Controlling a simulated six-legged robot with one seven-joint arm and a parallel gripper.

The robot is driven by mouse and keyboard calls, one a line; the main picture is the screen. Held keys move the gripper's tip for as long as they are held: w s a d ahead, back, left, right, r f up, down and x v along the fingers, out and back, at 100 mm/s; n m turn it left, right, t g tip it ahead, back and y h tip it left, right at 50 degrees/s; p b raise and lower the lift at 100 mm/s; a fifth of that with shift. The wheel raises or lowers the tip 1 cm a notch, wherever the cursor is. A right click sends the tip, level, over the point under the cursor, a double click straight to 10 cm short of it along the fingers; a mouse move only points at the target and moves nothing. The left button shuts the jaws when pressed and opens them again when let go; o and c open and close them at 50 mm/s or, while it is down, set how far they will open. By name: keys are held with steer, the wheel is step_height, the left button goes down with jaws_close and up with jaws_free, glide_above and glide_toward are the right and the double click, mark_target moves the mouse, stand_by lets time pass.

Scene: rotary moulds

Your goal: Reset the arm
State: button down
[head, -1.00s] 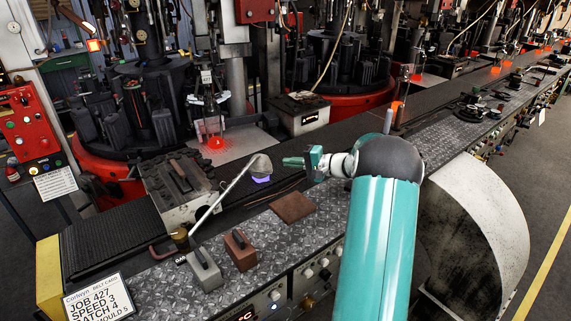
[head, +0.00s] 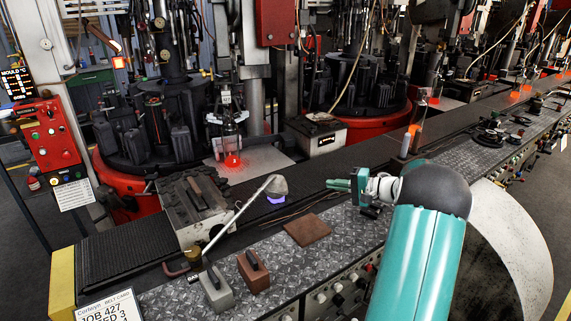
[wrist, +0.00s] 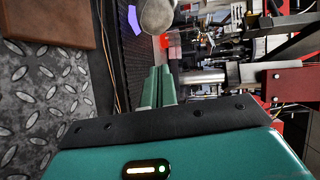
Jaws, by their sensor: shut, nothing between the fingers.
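My gripper (head: 333,184) is teal and held above the workbench and dark belt, pointing left in the head view. Its two fingers are shut together and empty. In the wrist view the closed green fingers (wrist: 158,87) point up the picture, towards the lamp head. The teal arm comes in from the lower right of the head view. The fingers appear apart from everything around them.
A brown plate (head: 307,230) lies on the diamond-plate bench (head: 345,223). A grey block (head: 216,290) and a brown block (head: 252,272) stand at left. Rotary mould machines rise behind the belt (head: 110,255).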

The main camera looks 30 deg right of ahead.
steer(key=s+a+r+n+g, duration=0.2)
steer(key=a+r+g, duration=0.1)
steer(key=a, duration=0.6)
steer(key=s+a+r+n+g+h, duration=0.1)
steer(key=s+a+r+n+g, duration=0.1)
steer(key=a, duration=0.7)
steer(key=s+a+r+n+g, duration=0.2)
steer(key=a+r+g, duration=0.1)
steer(key=a, duration=0.6)
steer(key=s+a+n+h, duration=0.2)
steer(key=s+a, duration=0.4)
steer(key=s, duration=0.4)
steer(key=s+a+n+h, duration=0.3)
steer(key=s+a+h, duration=0.2)
steer(key=s, duration=0.5)
steer(key=shift+a+r+n, duration=0.3)
steer(key=shift+a, duration=0.35)
